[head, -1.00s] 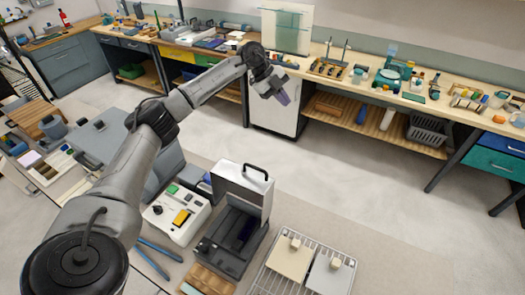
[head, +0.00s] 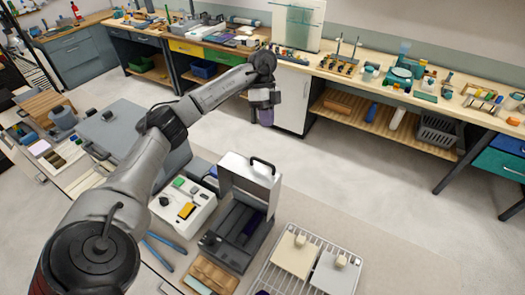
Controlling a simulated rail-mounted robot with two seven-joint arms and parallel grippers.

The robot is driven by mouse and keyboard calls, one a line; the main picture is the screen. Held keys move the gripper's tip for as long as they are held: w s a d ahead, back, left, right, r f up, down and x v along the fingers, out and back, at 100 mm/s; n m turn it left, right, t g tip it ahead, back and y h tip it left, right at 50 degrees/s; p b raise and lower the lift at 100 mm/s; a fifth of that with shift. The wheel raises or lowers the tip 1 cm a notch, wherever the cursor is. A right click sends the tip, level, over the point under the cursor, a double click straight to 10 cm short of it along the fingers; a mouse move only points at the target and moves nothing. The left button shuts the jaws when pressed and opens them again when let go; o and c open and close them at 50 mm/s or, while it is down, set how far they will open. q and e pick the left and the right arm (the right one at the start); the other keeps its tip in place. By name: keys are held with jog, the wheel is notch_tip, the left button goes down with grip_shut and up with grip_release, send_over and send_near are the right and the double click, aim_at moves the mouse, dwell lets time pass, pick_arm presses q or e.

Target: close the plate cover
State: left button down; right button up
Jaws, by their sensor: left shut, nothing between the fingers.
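The plate cover (head: 249,182) is a pale lid with a black handle. It stands open, roughly upright, at the back of a dark box (head: 229,250) on the near bench. The box's inside shows dark, with a long slot or recess. My left gripper (head: 266,118) hangs with its purple fingers pointing down, beyond the cover and well apart from it. It looks shut and empty. My right gripper cannot be made out.
A wire rack (head: 352,266) with two pale blocks stands right of the box. A white device (head: 184,208) with coloured parts stands left of it. A wooden tray (head: 213,275) lies in front. A cluttered long bench (head: 350,75) runs along the back.

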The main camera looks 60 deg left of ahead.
pick_arm(q)
jog(key=s+d+f+p, duration=0.2)
jog(key=s+d+f, duration=0.1)
jog(key=f, duration=0.4)
jog(key=shift+s+d, duration=0.4)
jog(key=shift+d, duration=0.4)
